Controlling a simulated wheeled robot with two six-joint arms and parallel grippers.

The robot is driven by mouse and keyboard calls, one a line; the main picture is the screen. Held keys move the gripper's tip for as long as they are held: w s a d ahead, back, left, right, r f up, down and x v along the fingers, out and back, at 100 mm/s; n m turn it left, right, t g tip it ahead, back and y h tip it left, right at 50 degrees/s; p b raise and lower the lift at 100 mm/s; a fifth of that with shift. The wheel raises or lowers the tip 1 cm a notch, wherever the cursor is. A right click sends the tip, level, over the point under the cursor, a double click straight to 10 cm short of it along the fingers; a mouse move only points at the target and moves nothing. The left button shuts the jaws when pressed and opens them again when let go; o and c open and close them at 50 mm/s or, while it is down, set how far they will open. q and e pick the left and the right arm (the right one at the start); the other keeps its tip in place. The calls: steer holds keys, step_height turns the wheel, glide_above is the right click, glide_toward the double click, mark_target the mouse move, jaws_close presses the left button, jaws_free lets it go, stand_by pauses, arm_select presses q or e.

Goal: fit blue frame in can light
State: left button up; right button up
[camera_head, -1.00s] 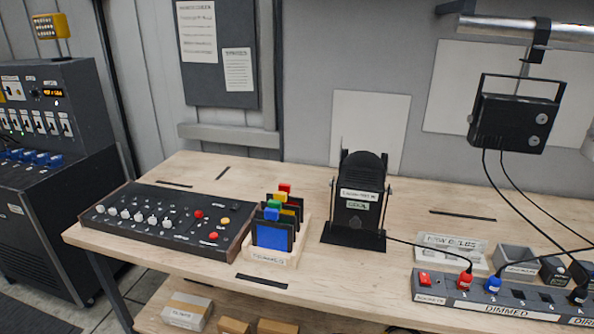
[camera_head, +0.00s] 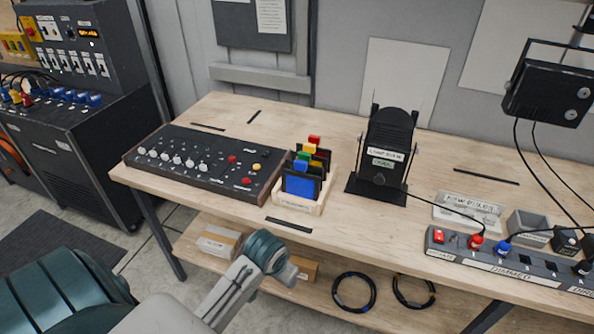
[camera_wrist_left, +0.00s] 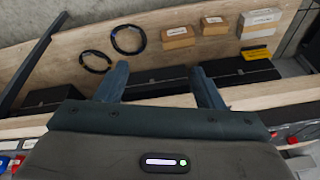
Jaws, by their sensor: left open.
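The blue frame (camera_head: 299,187) stands at the front of a light wooden rack (camera_head: 312,209), with green, yellow and red tabbed frames behind it. The black can light (camera_head: 386,150) stands upright on the bench just right of the rack, with a label on its front. My left arm comes in at the lower left of the head view, low and in front of the bench. In the left wrist view my left gripper (camera_wrist_left: 160,85) is open with nothing between its fingers. Its fingertips do not show in the head view. My right gripper is in neither view.
A dimmer console (camera_head: 203,163) lies left of the rack. A power strip (camera_head: 510,262) with coloured plugs runs along the right front. A black floodlight (camera_head: 548,92) hangs at upper right. The lower shelf (camera_head: 325,300) holds boxes and coiled cables (camera_head: 354,292). Bench between rack and power strip is mostly clear.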

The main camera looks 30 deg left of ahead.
arm_select(q)
steer(key=w+a+r+n, duration=0.1)
steer(key=w+a+r, duration=0.2)
steer(key=w+r, duration=0.4)
steer(key=w+a+r+n, duration=0.1)
steer(key=w+a+r, duration=0.25)
steer(key=w, duration=0.65)
steer(key=n, duration=0.1)
glide_toward(300, 163)
steer(key=p+x, duration=0.2)
steer(key=x, duration=0.7)
steer(key=shift+w+f, duration=0.1)
steer(key=shift+f, duration=0.2)
steer(key=shift+w+a+f, duration=0.1)
steer(key=shift+w+f, duration=0.1)
steer(key=shift+f, duration=0.4)
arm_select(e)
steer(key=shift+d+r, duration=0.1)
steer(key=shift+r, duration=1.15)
